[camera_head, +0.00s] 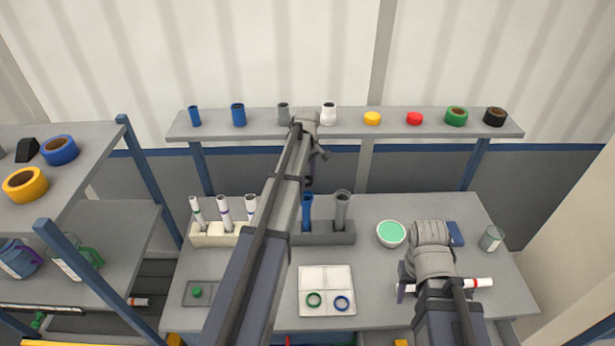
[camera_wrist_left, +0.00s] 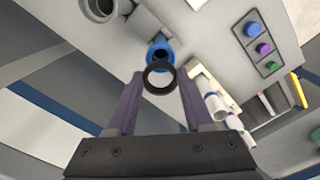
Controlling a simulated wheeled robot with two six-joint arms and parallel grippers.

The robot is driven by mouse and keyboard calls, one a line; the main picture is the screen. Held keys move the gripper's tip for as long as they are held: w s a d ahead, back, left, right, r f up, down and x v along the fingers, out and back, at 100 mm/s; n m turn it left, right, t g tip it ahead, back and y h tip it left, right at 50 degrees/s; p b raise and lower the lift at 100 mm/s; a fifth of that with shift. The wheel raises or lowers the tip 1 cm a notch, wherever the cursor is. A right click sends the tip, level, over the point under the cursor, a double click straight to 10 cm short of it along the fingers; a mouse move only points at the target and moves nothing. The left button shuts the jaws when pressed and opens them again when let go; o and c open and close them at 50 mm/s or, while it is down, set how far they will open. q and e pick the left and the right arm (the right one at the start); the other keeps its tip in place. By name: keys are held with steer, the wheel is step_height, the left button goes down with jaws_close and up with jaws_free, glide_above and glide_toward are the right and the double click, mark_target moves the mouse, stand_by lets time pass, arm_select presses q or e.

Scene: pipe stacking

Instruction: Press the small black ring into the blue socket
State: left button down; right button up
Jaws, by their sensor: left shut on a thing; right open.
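My left gripper (camera_wrist_left: 158,78) is shut on the small black ring (camera_wrist_left: 159,88) and holds it between its fingertips. The blue socket (camera_wrist_left: 157,52) is an upright blue tube just beyond the ring in the left wrist view. The ring overlaps part of its mouth there; I cannot tell whether they touch. In the head view the blue socket (camera_head: 307,214) stands in a grey block, below my left gripper (camera_head: 309,182), and the ring is too small to make out. My right gripper (camera_head: 432,288) is open at the table's right, beside a white tube with a red band (camera_head: 479,283).
A grey tube (camera_head: 341,212) stands right of the socket in the grey block (camera_head: 325,239). A pale rack (camera_head: 212,240) with white tubes is to the left. A white tray (camera_head: 327,276) with green and blue rings lies in front. A green-filled bowl (camera_head: 391,234) is to the right.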

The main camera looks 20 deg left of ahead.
arm_select(q)
steer(key=shift+f+b, duration=2.6)
steer(key=shift+f, duration=0.25)
steer(key=shift+f, duration=0.2)
jaws_free()
step_height(320, 180, up, 7)
steer(key=p, duration=0.6)
steer(key=shift+p, duration=0.35)
steer(key=shift+c, duration=0.2)
